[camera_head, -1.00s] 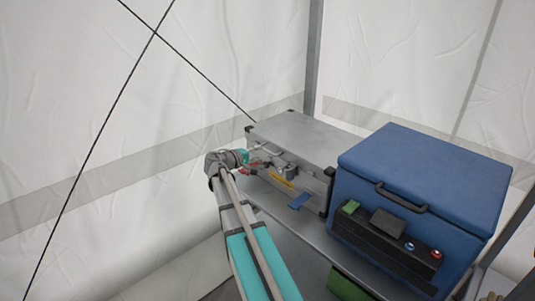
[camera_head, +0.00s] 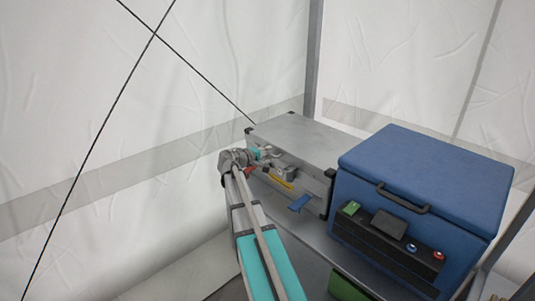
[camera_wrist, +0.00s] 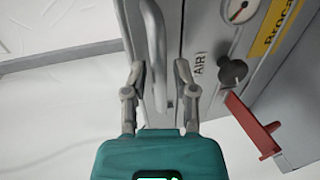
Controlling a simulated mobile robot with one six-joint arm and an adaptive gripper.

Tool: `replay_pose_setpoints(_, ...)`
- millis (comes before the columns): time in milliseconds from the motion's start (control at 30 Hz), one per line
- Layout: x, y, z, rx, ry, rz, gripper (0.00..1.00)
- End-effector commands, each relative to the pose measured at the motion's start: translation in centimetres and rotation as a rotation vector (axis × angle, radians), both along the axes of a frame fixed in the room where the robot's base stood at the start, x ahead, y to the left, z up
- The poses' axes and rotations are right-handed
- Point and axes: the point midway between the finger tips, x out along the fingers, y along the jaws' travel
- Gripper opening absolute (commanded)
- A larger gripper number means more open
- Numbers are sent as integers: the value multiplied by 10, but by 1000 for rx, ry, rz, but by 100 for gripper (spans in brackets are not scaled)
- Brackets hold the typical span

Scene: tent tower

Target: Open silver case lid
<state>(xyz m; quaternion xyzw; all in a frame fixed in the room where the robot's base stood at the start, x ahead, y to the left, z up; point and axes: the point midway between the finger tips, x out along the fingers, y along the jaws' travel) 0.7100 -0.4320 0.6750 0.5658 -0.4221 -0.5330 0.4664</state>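The silver case (camera_head: 302,135) stands on a shelf with its lid closed. Its front carries a gauge (camera_wrist: 238,10), a dark knob (camera_wrist: 232,70), a yellow label (camera_wrist: 275,28) and a red tab (camera_wrist: 250,125). A grey bar handle (camera_wrist: 154,45) runs along the case in the wrist view. My gripper (camera_wrist: 160,88) is at the left part of the case front. Its two fingers are apart, one on each side of the handle's end, with visible gaps. In the head view my gripper (camera_head: 262,156) partly hides the case front.
A blue box (camera_head: 425,180) with a black handle and a control panel stands close to the case's right. A blue tab (camera_head: 299,203) sticks out from the case's lower front. The white tent wall (camera_head: 200,75) is behind and left. A grey shelf (camera_head: 310,236) lies below.

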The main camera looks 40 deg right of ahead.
Motion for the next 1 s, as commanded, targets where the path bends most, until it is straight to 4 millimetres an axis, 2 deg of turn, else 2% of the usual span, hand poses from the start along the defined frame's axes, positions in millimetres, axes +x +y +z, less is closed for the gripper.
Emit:
replay_pose_setpoints(33, 0, 0, 0, 0, 0, 0, 18)
replay_pose_setpoints(133, 0, 0, 0, 0, 0, 0, 0)
replay_pose_setpoints(400, 1, -4, 0, 0, 0, 0, 0)
replay_pose_setpoints(667, 1, 2, 4, 6, 1, 2, 0)
replay_pose_setpoints(1000, 10, 13, 22, 47, 4, 22, 0)
